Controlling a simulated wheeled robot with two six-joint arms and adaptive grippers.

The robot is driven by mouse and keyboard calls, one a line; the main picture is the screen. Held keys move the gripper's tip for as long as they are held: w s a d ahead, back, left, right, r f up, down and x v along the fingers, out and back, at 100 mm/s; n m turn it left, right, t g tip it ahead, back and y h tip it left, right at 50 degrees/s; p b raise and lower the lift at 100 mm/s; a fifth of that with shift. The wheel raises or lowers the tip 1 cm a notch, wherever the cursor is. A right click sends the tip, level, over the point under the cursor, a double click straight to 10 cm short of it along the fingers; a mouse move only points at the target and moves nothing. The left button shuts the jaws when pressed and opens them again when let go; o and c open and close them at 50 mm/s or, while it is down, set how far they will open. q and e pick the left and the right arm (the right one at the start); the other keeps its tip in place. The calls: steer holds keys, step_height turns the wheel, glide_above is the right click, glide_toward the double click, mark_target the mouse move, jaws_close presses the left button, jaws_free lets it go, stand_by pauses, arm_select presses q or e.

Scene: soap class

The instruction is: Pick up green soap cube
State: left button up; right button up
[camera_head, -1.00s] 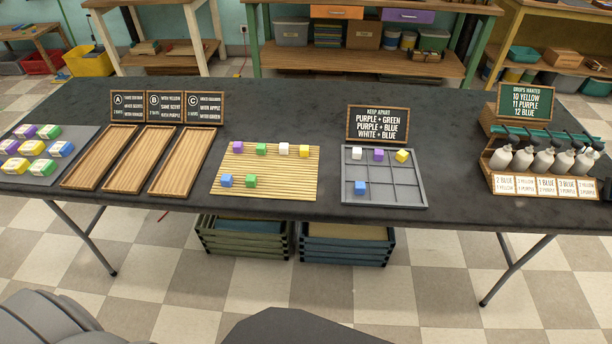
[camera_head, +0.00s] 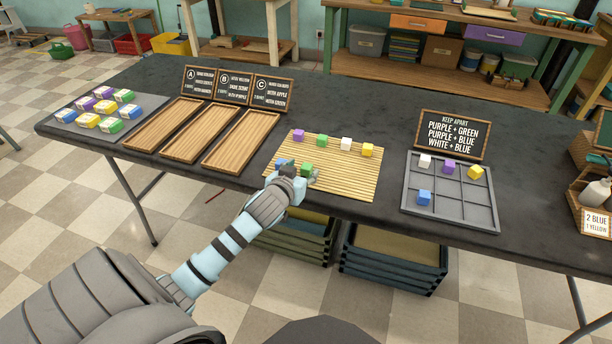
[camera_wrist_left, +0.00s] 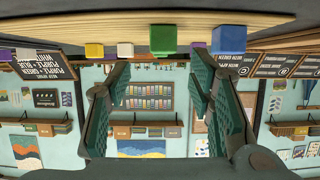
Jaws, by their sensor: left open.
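Two green soap cubes sit on the slatted bamboo mat (camera_head: 345,186): one in the front row (camera_head: 307,169) and one in the back row (camera_head: 322,140). A blue cube (camera_head: 283,164) sits left of the front green one, partly hidden by my arm. My left gripper (camera_head: 309,178) is at the mat's front left, close to the front green cube. In the left wrist view, which looks upside down, a green cube (camera_wrist_left: 163,40) shows between the open, empty fingers, beyond their tips. A blue cube (camera_wrist_left: 229,40) is to its right. My right gripper is not in view.
Purple (camera_head: 299,135), white (camera_head: 346,144) and yellow (camera_head: 367,150) cubes stand in the mat's back row. The grey divided tray (camera_head: 470,215) to the right holds several cubes, with a sign behind. Wooden trays (camera_head: 242,142) lie left. The mat's front right is clear.

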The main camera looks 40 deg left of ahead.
mark_target(307, 165)
arm_select(q)
steer(key=b+x, duration=0.2)
steer(key=x, duration=0.4)
steer(key=shift+a+f, duration=0.15)
steer(key=shift+a, duration=0.05)
steer(key=c, duration=1)
